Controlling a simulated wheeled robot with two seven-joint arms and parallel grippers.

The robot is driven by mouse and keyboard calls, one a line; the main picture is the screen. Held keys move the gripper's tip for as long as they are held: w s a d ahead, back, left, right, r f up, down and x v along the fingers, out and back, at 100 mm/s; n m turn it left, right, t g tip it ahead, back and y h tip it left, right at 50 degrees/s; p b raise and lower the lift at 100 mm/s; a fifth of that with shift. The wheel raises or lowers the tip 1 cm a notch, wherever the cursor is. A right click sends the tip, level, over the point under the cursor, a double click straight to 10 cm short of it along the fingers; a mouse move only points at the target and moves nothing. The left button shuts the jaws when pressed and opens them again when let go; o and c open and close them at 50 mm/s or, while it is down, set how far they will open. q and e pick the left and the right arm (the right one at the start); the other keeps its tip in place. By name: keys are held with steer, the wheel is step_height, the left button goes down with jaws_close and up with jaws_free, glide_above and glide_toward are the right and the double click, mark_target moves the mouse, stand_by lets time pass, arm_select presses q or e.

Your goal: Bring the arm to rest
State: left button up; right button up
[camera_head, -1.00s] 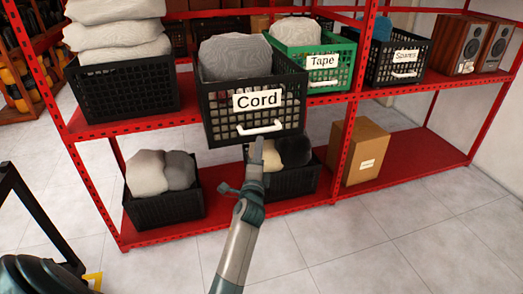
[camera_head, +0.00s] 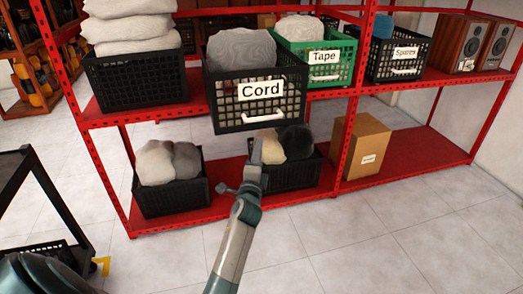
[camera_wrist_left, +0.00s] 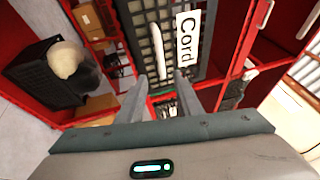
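The black crate labelled Cord (camera_head: 233,116) sits on the middle shelf, jutting out past its front edge, with a grey lumpy item inside. Its white handle (camera_head: 263,117) is on the front below the label. My left gripper (camera_head: 256,150) is in front of the shelf, just below the Cord crate and apart from its handle. In the left wrist view the two fingers (camera_wrist_left: 162,95) are spread with nothing between them, and the handle (camera_wrist_left: 192,38) and Cord label show beyond. My right gripper is not in view.
The red shelf (camera_head: 415,157) also holds a green Tape crate (camera_head: 344,70), a black Spares crate (camera_head: 384,66), speakers (camera_head: 497,43) and a cardboard box (camera_head: 362,145). Lower crates (camera_head: 172,198) stand behind my left gripper. A black cart (camera_head: 12,178) is at the left. Floor in front is clear.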

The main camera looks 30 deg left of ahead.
arm_select(q)
steer(key=s+d+f+n+g+h, duration=0.2)
steer(key=s+d+f, duration=0.25)
steer(key=f, duration=0.85)
steer(key=s+d+f+n+g+h, duration=0.15)
steer(key=s+d+f+h, duration=0.35)
steer(key=f, duration=0.7)
steer(key=s+d+f+n+g, duration=0.1)
steer(key=s+d+f+g, duration=0.15)
steer(key=d+f, duration=0.7)
steer(key=s+d+f+n+g+h, duration=0.1)
steer(key=s+d+f+n+g, duration=0.2)
steer(key=s+f, duration=1)
steer(key=s+d+f+n+g+h, duration=0.2)
steer(key=s+f, duration=1.1)
steer(key=s, duration=0.8)
steer(key=shift+d+n+g, duration=0.4)
steer(key=shift+d+n, duration=0.45)
steer(key=shift+d, duration=0.2)
steer(key=shift+f, duration=0.1)
